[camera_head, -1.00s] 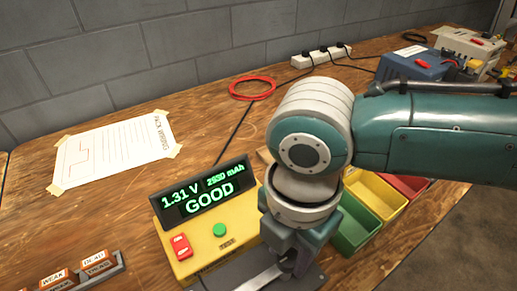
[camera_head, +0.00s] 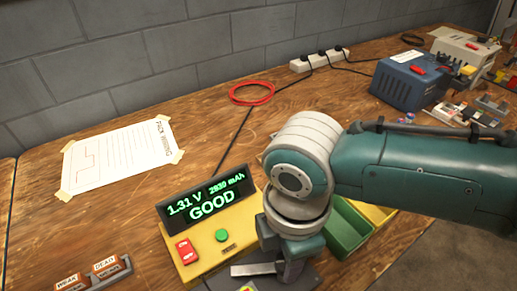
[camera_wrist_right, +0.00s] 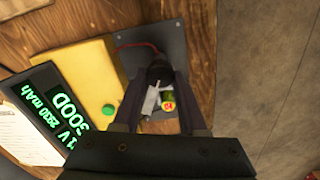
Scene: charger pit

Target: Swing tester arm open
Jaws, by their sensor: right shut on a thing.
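The tester (camera_head: 235,232) has a yellow body and a screen (camera_head: 208,199) reading 1.31 V, 2930 mAh, GOOD; it also shows in the right wrist view (camera_wrist_right: 78,75). Its tester arm (camera_head: 255,269) is a silver bar over the grey plate. My right gripper (camera_head: 290,268) is at the arm's right end. In the right wrist view, the black knob (camera_wrist_right: 158,72) of the arm sits between my right gripper's fingers (camera_wrist_right: 161,80), which are shut on it. A cell end with a red and yellow label (camera_wrist_right: 168,104) shows beside the bar. The fingertips are partly hidden. My left gripper is out of view.
A green bin (camera_head: 348,230) stands right of my wrist. A rack with WEAK and DEAD labels (camera_head: 95,275) is at the front left. A blue box (camera_head: 410,82) and a power strip (camera_head: 318,60) stand at the back. The wood around the paper sheet (camera_head: 120,155) is clear.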

